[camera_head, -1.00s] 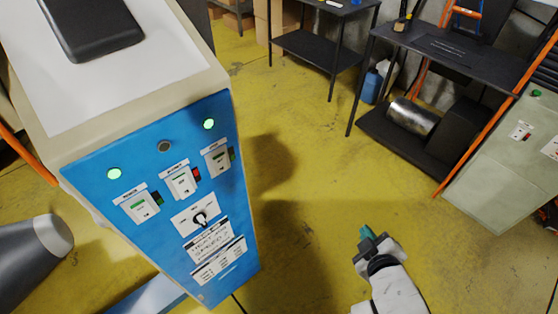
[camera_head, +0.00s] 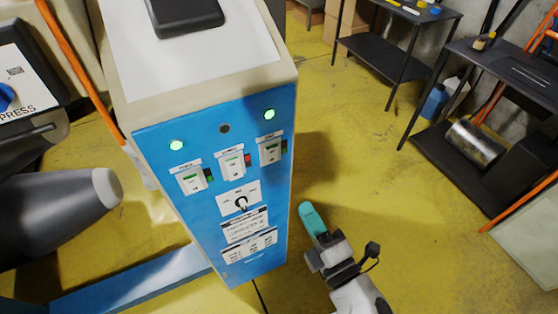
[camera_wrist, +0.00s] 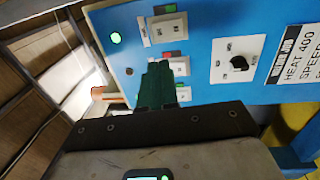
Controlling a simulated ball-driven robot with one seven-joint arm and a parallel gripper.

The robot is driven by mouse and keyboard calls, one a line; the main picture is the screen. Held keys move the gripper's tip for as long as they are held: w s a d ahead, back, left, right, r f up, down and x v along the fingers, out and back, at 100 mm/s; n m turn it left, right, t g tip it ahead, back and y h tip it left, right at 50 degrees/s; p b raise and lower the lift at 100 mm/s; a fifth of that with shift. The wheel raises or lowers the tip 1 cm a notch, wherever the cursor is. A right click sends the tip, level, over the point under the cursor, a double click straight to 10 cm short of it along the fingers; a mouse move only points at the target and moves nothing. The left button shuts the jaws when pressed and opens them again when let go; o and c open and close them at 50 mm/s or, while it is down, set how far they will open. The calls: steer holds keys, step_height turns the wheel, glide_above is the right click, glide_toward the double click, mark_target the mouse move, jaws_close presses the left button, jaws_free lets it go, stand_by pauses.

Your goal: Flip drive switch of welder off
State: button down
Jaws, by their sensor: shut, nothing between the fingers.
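The welder (camera_head: 215,210) has a blue front panel with three white switches in a row: left (camera_head: 190,179), middle (camera_head: 232,165) and right (camera_head: 270,150). Their labels are too small to read, so I cannot tell which is the drive switch. The left and right lamps glow green; the middle lamp is dark. A black rotary knob (camera_head: 241,203) sits below. My gripper (camera_head: 312,220), with teal fingers, is shut and empty, just right of the panel in the head view. In the wrist view its fingers (camera_wrist: 157,85) point at the panel and partly cover the switch row; contact cannot be told.
A grey cylindrical part (camera_head: 60,208) and a blue beam (camera_head: 130,283) lie left of the welder. A black box (camera_head: 185,14) rests on its top. Dark shelves (camera_head: 465,75) stand at the back right. Yellow floor (camera_head: 350,150) is open between them.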

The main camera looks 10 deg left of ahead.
mark_target(273, 152)
steer(key=shift+w, duration=0.1)
steer(key=x, duration=1.4)
steer(key=shift+p, duration=0.4)
steer(key=shift+w+r, duration=0.1)
steer(key=shift+r, duration=0.05)
